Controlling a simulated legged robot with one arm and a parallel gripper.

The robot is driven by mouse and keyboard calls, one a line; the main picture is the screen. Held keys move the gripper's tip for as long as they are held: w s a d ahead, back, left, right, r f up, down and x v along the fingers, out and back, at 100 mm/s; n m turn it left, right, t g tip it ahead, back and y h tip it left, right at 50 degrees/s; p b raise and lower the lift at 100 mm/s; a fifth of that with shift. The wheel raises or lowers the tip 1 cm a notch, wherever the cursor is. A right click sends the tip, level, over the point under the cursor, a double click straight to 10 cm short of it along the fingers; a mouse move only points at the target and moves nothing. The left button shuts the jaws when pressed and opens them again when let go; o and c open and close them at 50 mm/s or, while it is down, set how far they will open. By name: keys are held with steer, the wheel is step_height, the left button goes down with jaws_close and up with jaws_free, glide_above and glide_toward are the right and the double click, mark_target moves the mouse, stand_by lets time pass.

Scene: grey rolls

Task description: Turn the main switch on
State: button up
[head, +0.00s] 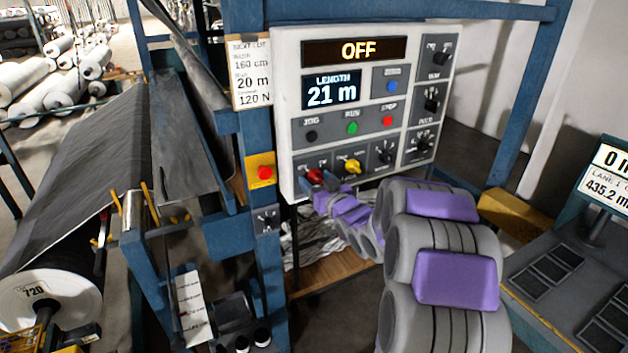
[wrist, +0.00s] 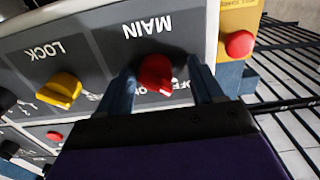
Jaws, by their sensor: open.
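The main switch is a red rotary knob (wrist: 154,72) under the label MAIN, which reads upside down in the wrist view. In the head view the red knob (head: 314,176) is at the lower left of the white control panel (head: 289,110). My gripper (wrist: 165,88) is open, with one finger on each side of the red knob. Whether the fingers touch it I cannot tell. In the head view my gripper (head: 322,190) is at the panel's lower left corner.
A yellow LOCK knob (head: 352,167) sits close beside the red knob. A red button on a yellow box (head: 264,173) is on the blue post to the left. JOG, RUN and STOP buttons are above. A fabric roll (head: 50,300) is at far left.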

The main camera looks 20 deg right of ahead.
steer(key=shift+c, duration=0.9)
steer(key=shift+d+f, duration=0.1)
steer(key=shift+d, duration=0.3)
steer(key=c, duration=0.5)
steer(key=shift+a, duration=0.15)
steer(key=c, duration=0.4)
steer(key=shift+o, duration=0.2)
